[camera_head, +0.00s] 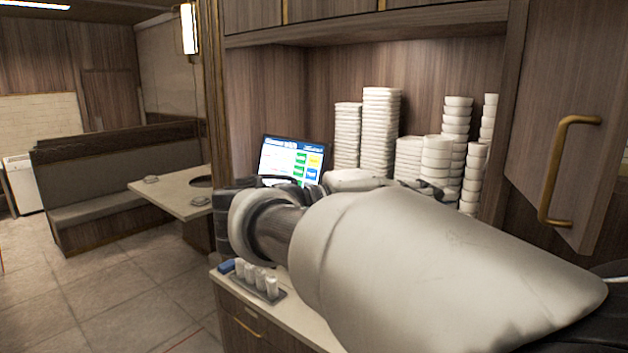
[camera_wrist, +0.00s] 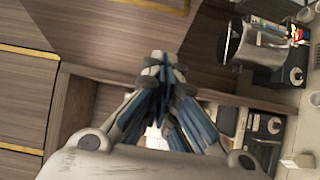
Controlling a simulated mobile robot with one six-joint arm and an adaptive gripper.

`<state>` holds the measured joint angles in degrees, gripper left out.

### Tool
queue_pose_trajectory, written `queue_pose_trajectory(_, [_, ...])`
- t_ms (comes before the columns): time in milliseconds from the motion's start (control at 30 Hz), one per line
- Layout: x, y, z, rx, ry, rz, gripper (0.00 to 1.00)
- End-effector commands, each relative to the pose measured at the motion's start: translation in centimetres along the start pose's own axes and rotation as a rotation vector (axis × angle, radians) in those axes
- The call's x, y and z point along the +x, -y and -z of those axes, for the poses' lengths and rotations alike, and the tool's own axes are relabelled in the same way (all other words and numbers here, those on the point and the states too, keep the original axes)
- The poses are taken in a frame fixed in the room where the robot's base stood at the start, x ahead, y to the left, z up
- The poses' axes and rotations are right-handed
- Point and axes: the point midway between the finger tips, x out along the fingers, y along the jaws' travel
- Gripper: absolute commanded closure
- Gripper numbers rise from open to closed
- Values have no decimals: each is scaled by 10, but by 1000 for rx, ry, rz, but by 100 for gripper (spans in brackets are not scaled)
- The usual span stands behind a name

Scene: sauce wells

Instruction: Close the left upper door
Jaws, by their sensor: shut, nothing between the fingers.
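A wooden door (camera_head: 572,110) with a brass bar handle (camera_head: 556,170) stands swung out at the right of the head view; it looks like the open upper door. In the wrist view, a wooden panel (camera_wrist: 130,25) with a brass handle (camera_wrist: 168,3) lies beyond my gripper, probably the same door. My gripper (camera_wrist: 160,70) has its fingertips together with nothing between them. It appears in front of the panel, and I cannot tell if it touches. In the head view my arm hides most of the gripper.
White bowl stacks (camera_head: 380,130) and a lit screen (camera_head: 290,160) stand in the alcove behind my arm. Small white containers (camera_head: 256,278) sit on the counter's front. A metal pot (camera_wrist: 258,45) stands at the wrist view's right. Floor (camera_head: 120,290) at left is clear.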

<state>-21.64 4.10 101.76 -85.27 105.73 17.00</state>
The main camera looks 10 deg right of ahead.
Motion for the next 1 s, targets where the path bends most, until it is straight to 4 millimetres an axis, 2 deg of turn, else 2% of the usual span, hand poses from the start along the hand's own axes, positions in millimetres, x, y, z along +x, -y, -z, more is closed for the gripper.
queue_pose_trajectory(467, [96,1,-2,-3,6,3,100])
queue_pose_trajectory(500, [100,1,-8,-1,5,4,100])
queue_pose_trajectory(733, [118,1,-26,-1,1,3,100])
queue_pose_trajectory(1000, [121,2,-29,-2,-1,4,100])
